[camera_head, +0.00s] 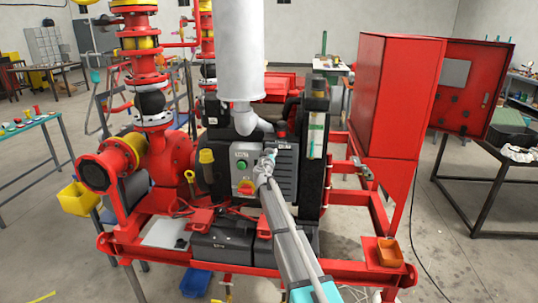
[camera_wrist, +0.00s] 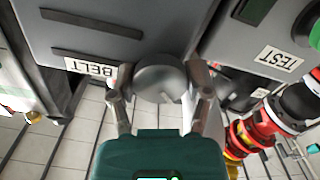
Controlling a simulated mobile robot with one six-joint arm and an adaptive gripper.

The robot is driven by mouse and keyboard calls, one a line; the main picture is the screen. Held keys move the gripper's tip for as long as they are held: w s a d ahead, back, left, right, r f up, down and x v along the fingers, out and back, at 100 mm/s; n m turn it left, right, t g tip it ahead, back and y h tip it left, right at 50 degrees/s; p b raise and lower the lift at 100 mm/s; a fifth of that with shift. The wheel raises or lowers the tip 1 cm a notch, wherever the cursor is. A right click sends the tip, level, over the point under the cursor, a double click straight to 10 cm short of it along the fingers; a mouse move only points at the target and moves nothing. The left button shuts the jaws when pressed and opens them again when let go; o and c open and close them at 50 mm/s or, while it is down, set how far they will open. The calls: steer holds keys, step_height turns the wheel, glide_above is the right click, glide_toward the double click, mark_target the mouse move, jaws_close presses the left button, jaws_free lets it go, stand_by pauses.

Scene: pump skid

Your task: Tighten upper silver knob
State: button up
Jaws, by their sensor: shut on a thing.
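A round silver-grey knob (camera_wrist: 160,80) sits at the edge of a grey louvred cover (camera_wrist: 95,22) beside a "BELT" label in the wrist view. My gripper (camera_wrist: 162,86) has one finger on each side of the knob and is shut on it. In the head view my gripper (camera_head: 264,170) reaches in from the lower right to the front of the grey cover (camera_head: 287,172). It hides most or all of the knob there. I cannot tell how far the knob is screwed in.
A grey control box (camera_head: 243,176) with a green button and a red-yellow switch stands just left of my gripper. A black battery-like box (camera_head: 222,242) lies below. Red skid rails (camera_head: 190,262) run around the front. An open red cabinet (camera_head: 393,110) stands at the right.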

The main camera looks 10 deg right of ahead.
steer(key=shift+c, duration=1)
steer(key=shift+n, duration=0.4)
steer(key=n, duration=0.8)
steer(key=shift+n, duration=0.3)
steer(key=n, duration=0.3)
steer(key=shift+n, duration=0.3)
steer(key=n, duration=0.6)
steer(key=shift+r, duration=0.1)
steer(key=n, duration=0.6)
steer(key=shift+n, duration=0.3)
